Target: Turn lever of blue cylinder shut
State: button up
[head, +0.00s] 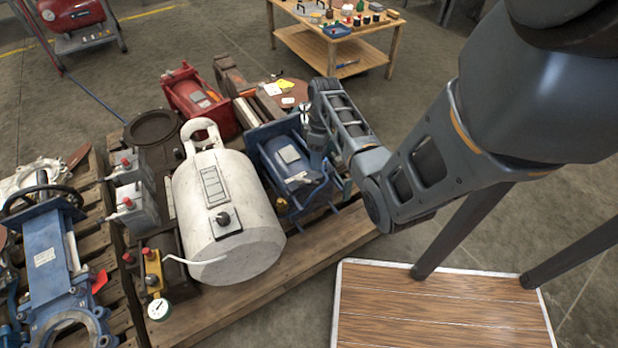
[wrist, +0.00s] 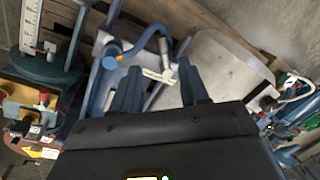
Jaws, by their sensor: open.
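The blue cylinder (head: 287,163) lies in a blue frame on the pallet, to the right of a white cylinder, with a pale label plate on top. In the wrist view, a curved blue bar (wrist: 137,46) and a small pale lever-like piece (wrist: 159,77) lie just beyond the fingertips. My gripper (wrist: 158,76) is open, its two dark blue fingers pointing toward that piece with a gap between them. I cannot tell whether a finger touches it. In the head view my wrist covers the right side of the blue cylinder and hides the fingertips.
The white cylinder (head: 222,205) with a black knob stands close left. A red unit (head: 198,98) is behind it. A gauge (head: 159,309) is at the pallet's front. A wood-topped platform (head: 440,310) is at lower right.

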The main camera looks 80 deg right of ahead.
aim_at(309, 182)
jog(key=f, duration=0.2)
jog(key=a+f+b, duration=0.1)
jog(key=f, duration=0.2)
jog(key=f+b, duration=0.1)
jog(key=f, duration=0.1)
jog(key=shift+w+a+f, duration=0.3)
jog(key=shift+f, duration=0.05)
jog(key=shift+c, duration=0.2)
grip_shut()
dwell(0.4)
